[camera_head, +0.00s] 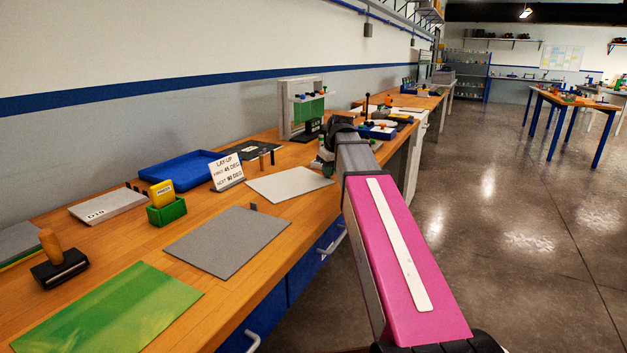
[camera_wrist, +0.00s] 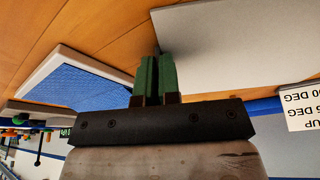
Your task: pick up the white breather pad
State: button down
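A flat pale grey-white sheet, which looks like the white breather pad (camera_head: 289,184), lies on the wooden bench in front of the lay-up sign. It also shows in the wrist view (camera_wrist: 240,45), large and close. My gripper (camera_head: 325,158) is at the right of the sheet, partly hidden by my own arm. In the wrist view its two green fingers (camera_wrist: 156,72) are together with nothing visible between them. They overlap the near corner of the sheet in that picture; I cannot tell their height above the bench.
A grey sheet (camera_head: 226,241) and a green sheet (camera_head: 108,312) lie nearer on the bench. The sign (camera_head: 226,172), a blue tray (camera_head: 182,168) and a green box (camera_head: 166,213) stand to the left. A white-rimmed blue panel (camera_wrist: 75,82) shows beside my gripper.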

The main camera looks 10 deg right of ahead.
jog(key=shift+r, duration=0.1)
jog(key=shift+r, duration=0.6)
notch_tip(320, 180, up, 2)
jog(key=shift+r, duration=0.25)
jog(key=s+a+r, duration=0.2)
jog(key=a+r, duration=0.5)
jog(key=a, duration=0.4)
jog(key=shift+s+a, duration=0.2)
jog(key=shift+s, duration=0.25)
